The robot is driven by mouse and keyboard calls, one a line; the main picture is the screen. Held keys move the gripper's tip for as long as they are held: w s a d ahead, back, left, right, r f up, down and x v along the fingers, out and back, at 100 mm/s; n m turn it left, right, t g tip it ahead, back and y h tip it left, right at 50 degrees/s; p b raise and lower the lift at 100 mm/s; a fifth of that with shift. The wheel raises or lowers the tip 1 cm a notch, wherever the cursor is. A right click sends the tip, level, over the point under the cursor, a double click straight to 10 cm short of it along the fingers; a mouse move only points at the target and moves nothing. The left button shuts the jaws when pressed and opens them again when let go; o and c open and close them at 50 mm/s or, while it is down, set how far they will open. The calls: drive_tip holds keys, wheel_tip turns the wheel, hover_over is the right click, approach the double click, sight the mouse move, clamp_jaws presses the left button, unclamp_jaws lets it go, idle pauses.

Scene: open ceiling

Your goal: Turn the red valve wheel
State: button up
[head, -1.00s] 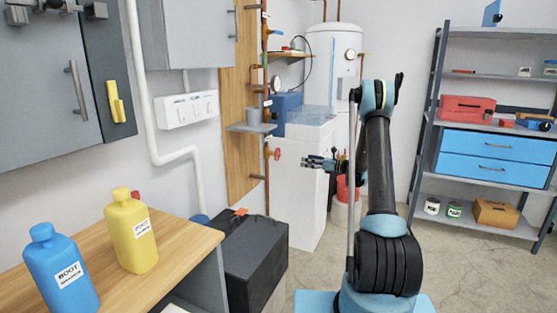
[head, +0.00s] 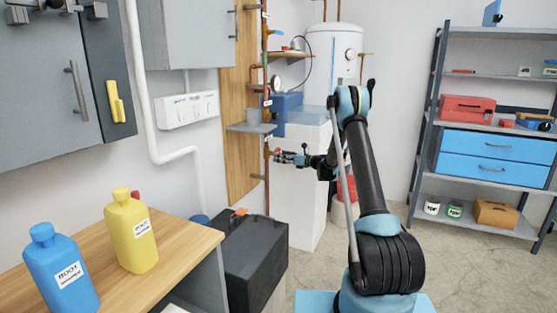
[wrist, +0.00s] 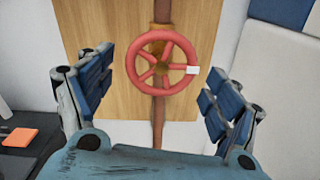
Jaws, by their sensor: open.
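The red valve wheel (wrist: 141,81) has spokes and a white mark on the right of its rim. It sits on a vertical copper pipe in front of a wooden board, upright and facing the wrist camera. My gripper (wrist: 160,95) is open, with one finger to the left and one to the right of the wheel in the wrist view. It looks empty, and the wheel appears a little beyond the fingertips. In the head view, my gripper (head: 280,156) reaches left to the pipe and mostly hides the wheel.
A wooden board (head: 242,110) backs the pipe, with a small grey shelf (head: 250,128) above the wheel. A dark box (head: 254,255) stands below. A white cabinet (head: 307,190) stands just behind and right of the gripper. Open floor lies on the right.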

drive_tip(key=shift+x, duration=0.9)
drive_tip(key=c, duration=1.1)
drive_tip(key=shift+n, duration=0.3)
